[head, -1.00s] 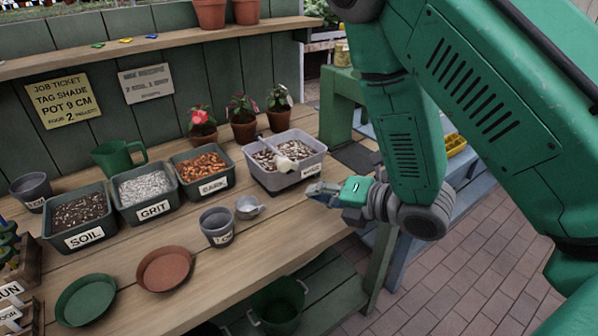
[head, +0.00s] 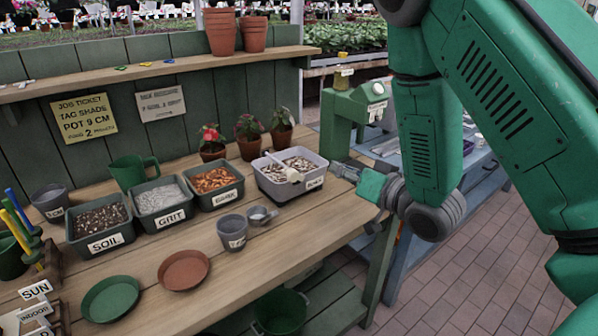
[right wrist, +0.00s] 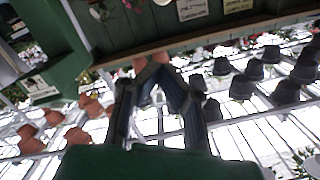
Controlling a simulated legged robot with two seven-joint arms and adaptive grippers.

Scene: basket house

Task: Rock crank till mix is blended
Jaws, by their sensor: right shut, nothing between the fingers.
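A grey tub (head: 262,177) of mixed pale and dark pieces stands on the bench, with a white scoop-like tool (head: 289,172) lying in it. A green bench machine (head: 342,118) with a round pale face stands behind it to the right. I cannot make out a crank on it. My right gripper (head: 338,167) is just right of the tub and in front of the machine, apparently touching neither. Its fingers are shut and empty; they also show in the right wrist view (right wrist: 160,78), pointing away from the bench items. My left gripper is not in view.
Tubs of soil (head: 104,243), grit (head: 165,225) and bark (head: 222,198) line the bench, with potted plants behind. A grey cup (head: 232,234), small metal cup (head: 262,216) and two saucers stand in front. A blue table (head: 470,172) is at right.

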